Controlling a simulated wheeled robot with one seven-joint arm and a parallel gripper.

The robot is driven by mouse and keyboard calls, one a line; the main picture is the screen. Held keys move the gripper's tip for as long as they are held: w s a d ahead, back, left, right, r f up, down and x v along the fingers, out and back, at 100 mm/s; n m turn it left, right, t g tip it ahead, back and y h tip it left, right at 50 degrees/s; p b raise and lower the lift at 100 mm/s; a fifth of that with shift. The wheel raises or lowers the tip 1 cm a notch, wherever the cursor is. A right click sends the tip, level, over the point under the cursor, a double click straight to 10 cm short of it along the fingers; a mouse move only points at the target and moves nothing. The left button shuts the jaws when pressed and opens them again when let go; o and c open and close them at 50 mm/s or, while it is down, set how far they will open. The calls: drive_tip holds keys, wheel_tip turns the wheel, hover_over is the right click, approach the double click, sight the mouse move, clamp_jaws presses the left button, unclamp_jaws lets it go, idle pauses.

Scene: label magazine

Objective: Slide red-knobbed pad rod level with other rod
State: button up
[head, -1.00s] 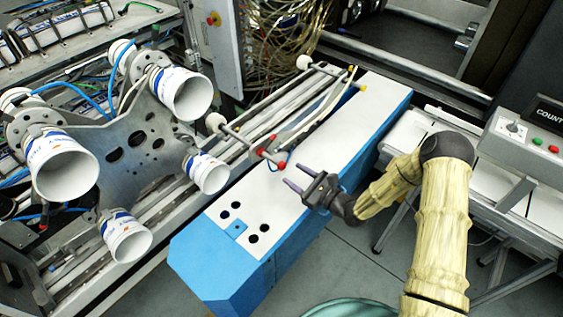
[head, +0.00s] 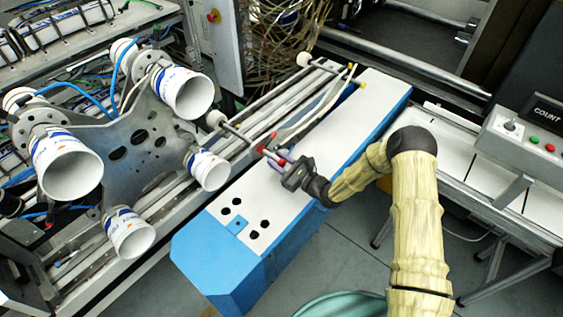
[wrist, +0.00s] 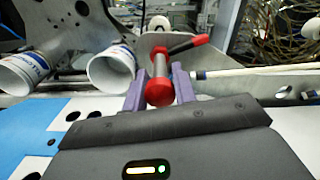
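The red-knobbed pad rod runs from a white pad (head: 216,118) to red knobs (head: 262,150) above the white top of the blue bench. The other rod has a white pad (head: 304,59) and yellow knobs (head: 362,85), and lies farther up to the right. My gripper (head: 275,160) is at the red-knob end. In the wrist view, its purple fingers (wrist: 160,88) stand on either side of the rod, with one red knob (wrist: 161,93) between them, nearer the camera. The fingers look spread; whether they touch the rod is hard to see.
White cups (head: 66,165) on a grey plate stand to the left. The blue bench (head: 205,270) has a white top, clear toward the front except for holes. Pale tubes (head: 320,105) run along its far side. A control box (head: 525,130) is at the right.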

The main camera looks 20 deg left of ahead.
drive_tip(key=shift+s, duration=0.1)
clamp_jaws()
drive_tip(key=shift+a+f+b, duration=0.1)
drive_tip(key=shift+a+b, duration=0.3)
drive_tip(key=shift+a, duration=0.15)
drive_tip(key=o, duration=0.9)
unclamp_jaws()
drive_tip(key=shift+d, duration=0.1)
drive_tip(key=b+v, duration=0.4)
drive_tip(key=v, duration=1.3)
drive_tip(key=shift+d, duration=0.15)
